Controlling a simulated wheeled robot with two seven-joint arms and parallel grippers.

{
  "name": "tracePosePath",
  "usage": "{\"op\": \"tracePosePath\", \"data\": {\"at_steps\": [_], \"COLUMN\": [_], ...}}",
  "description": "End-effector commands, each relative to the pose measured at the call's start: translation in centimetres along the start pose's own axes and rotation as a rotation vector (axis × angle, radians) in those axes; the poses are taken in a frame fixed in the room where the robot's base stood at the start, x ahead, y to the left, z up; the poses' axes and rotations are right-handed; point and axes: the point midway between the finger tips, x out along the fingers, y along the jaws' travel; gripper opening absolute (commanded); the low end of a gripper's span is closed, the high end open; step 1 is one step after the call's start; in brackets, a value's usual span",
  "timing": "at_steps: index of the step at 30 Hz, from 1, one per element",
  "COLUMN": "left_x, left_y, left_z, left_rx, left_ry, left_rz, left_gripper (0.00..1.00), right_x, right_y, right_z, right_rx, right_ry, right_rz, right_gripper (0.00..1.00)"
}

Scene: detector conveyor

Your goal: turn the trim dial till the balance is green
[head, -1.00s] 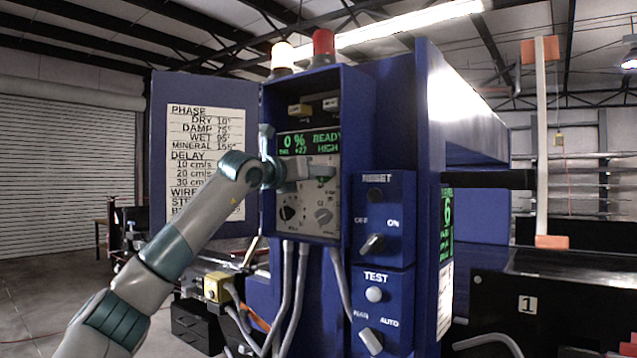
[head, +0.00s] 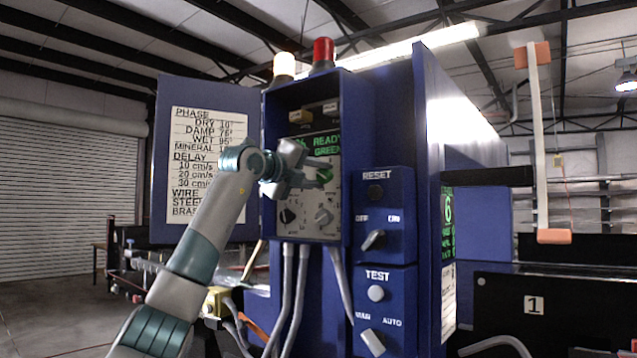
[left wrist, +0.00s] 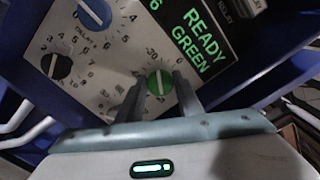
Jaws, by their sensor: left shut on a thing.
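The trim dial (left wrist: 160,82) is a green knob with a pale pointer line on the grey control panel (left wrist: 105,65), and it shows green at my fingertips in the head view (head: 325,174). My left gripper (left wrist: 155,88) has one finger on each side of it and is shut on it. In the head view my left gripper (head: 318,178) reaches the panel from the left. The display (left wrist: 198,38) above the dial reads READY and GREEN in green letters. In the head view my gripper and wrist hide part of the panel and display.
A black knob (left wrist: 58,66) and a blue knob (left wrist: 94,12) sit close by on the same panel. A RESET box (head: 384,210) and TEST box (head: 385,300) are at the right.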

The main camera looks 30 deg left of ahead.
Motion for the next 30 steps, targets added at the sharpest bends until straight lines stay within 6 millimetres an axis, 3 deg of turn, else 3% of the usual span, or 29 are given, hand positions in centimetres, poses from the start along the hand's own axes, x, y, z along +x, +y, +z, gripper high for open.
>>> {"op": "tracePosePath", "data": {"at_steps": [9, 25, 26, 27, 30], "left_x": [-0.07, -0.08, -0.08, -0.08, -0.07], "left_y": [0.06, 0.00, 0.00, 0.01, 0.02], "left_z": [0.08, 0.15, 0.15, 0.15, 0.12], "left_rx": [-0.160, -0.192, -0.192, -0.192, -0.191], "left_ry": [-0.002, -0.003, -0.003, -0.003, -0.002], "left_rz": [-0.001, -0.002, -0.002, -0.001, -0.001], "left_gripper": [0.10, 0.10, 0.37, 0.47, 0.50], "right_x": [0.34, 0.31, 0.31, 0.31, 0.31], "right_y": [0.70, 0.82, 0.82, 0.82, 0.82], "right_z": [1.15, 1.24, 1.23, 1.24, 1.24], "right_rx": [0.004, 0.004, 0.004, 0.004, 0.004], "right_ry": [-0.060, -0.071, -0.071, -0.070, -0.070], "right_rz": [0.009, 0.011, 0.011, 0.011, 0.010], "right_gripper": [0.31, 0.31, 0.31, 0.31, 0.31]}}
